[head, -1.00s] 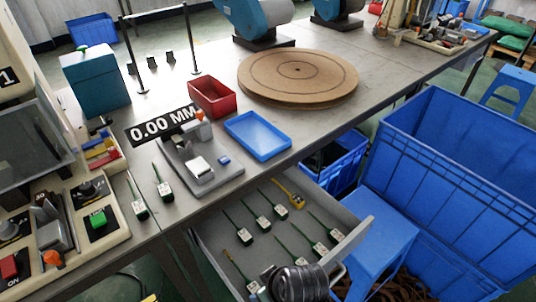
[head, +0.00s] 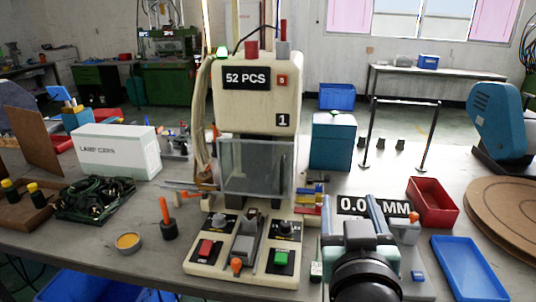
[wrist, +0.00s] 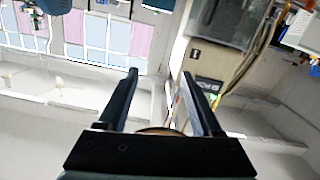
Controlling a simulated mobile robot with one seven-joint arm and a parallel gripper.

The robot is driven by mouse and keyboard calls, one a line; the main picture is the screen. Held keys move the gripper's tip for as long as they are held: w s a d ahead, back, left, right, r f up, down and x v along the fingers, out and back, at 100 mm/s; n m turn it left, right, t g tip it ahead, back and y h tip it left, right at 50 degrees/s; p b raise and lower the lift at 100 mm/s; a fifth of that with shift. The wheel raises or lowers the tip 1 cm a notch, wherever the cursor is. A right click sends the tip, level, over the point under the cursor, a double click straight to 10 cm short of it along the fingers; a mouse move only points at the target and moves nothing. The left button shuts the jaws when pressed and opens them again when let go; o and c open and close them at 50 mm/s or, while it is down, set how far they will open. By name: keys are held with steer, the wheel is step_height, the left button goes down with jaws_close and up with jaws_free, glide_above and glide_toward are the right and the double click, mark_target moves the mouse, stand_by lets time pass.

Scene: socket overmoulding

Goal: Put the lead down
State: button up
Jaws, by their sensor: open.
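My gripper (head: 352,203) is raised over the bench at the lower right of the head view, its two fingers spread apart. In the wrist view my gripper (wrist: 160,76) is open, with no lead between its fingers. A small white plug of a lead (head: 316,270) shows on the bench just left of my arm, right of the machine's control panel. My arm hides most of what lies there, so a second lead cannot be made out. The grey gauge stand (head: 412,287) is partly hidden behind my arm.
The moulding machine (head: 255,100) stands in the centre, with its control panel (head: 215,262) in front. A red bin (head: 432,203) and an empty blue tray (head: 465,270) lie to the right.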

steer(key=s+a+r+t+y, duration=0.1)
steer(key=s+a+r+t, duration=0.2)
steer(key=r, duration=0.6)
steer(key=s+a+r+t+y, duration=0.1)
steer(key=s+a+r+t, duration=0.3)
steer(key=a+r, duration=0.3)
steer(key=s+a+r+n+t+y, duration=0.1)
steer(key=s+a+r+t+y, duration=0.1)
steer(key=r, duration=1)
steer(key=s+a+t, duration=0.1)
steer(key=s+a, duration=0.1)
steer(key=a, duration=0.1)
steer(key=shift+s+t, duration=0.15)
steer(key=shift+t, duration=0.25)
steer(key=shift+r, duration=0.15)
